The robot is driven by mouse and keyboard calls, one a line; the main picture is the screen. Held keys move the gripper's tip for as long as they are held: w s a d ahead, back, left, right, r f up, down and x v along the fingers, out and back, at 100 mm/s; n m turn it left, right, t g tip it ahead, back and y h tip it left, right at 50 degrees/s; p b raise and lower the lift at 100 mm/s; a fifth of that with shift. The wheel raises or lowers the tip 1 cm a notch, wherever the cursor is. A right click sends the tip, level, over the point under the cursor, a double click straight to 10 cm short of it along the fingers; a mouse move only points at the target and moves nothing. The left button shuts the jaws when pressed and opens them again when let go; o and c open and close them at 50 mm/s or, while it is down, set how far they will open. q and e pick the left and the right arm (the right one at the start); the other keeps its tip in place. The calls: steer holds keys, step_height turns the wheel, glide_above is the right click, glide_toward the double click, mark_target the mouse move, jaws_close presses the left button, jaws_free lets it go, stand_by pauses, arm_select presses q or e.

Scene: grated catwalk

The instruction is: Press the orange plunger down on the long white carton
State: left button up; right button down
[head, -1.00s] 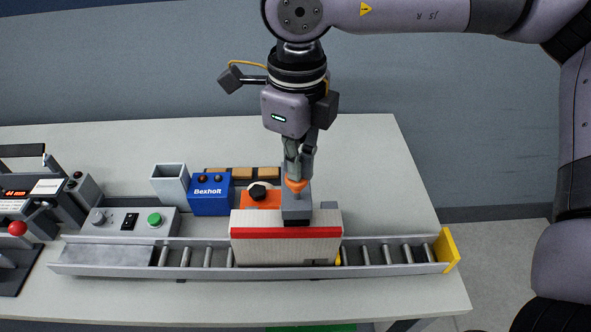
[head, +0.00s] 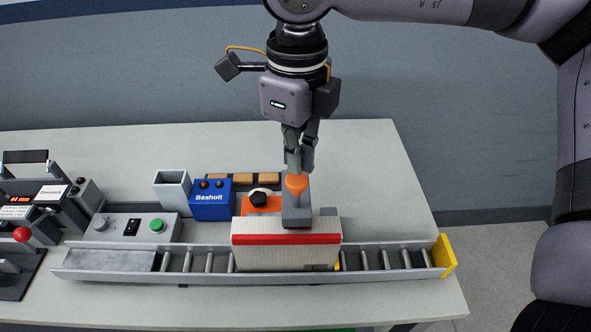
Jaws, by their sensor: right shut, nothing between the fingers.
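The long white carton (head: 287,256) with a red band stands on the roller conveyor in the head view. A grey stamp-like block (head: 297,213) sits at its top edge. The orange plunger (head: 296,185) rises from that block. My right gripper (head: 299,168) is shut and empty, pointing down just above and behind the plunger's top. The plunger's whole orange head shows below the fingertips; I cannot tell whether they touch. My left gripper is not in view.
The roller conveyor (head: 205,263) runs along the table front, with a yellow end stop (head: 444,256) at right. Behind it stand a blue Bexholt box (head: 211,205), a grey open bin (head: 172,190) and a control box (head: 118,228). The table's right side (head: 375,170) is clear.

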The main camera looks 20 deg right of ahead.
steer(key=shift+r+p, duration=1.25)
steer(key=shift+r, duration=1.55)
